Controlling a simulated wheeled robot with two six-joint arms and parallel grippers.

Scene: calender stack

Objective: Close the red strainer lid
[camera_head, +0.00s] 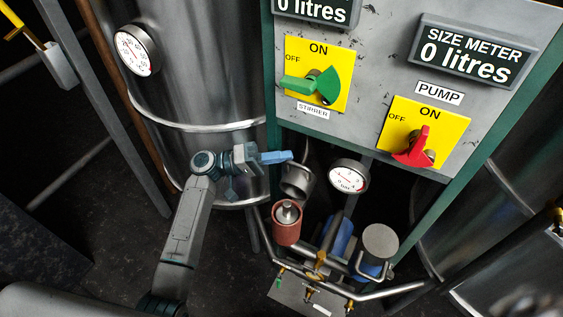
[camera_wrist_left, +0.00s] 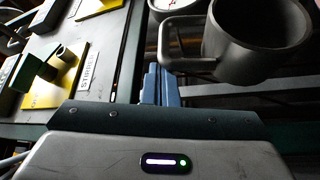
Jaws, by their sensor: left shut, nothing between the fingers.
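The red strainer (camera_head: 286,226) is an upright red cylinder with a metal piece standing in its top. A grey hollow lid (camera_head: 297,180) stands raised and tilted above and behind it, off its mouth. In the left wrist view the lid (camera_wrist_left: 262,32) shows as a large grey cup with a handle at its left, near the fingers. My left gripper (camera_head: 277,157) has its blue fingers together and empty, just left of and above the lid, apart from it as far as I can tell. The blue fingers (camera_wrist_left: 160,86) also show in the wrist view. My right gripper is out of view.
A blue strainer (camera_head: 341,238) with a grey round lid (camera_head: 380,241) stands at the right among pipes. A pressure gauge (camera_head: 348,177) is beside the raised lid. The control panel (camera_head: 365,105) hangs above, and a steel tank (camera_head: 200,80) stands behind my left arm.

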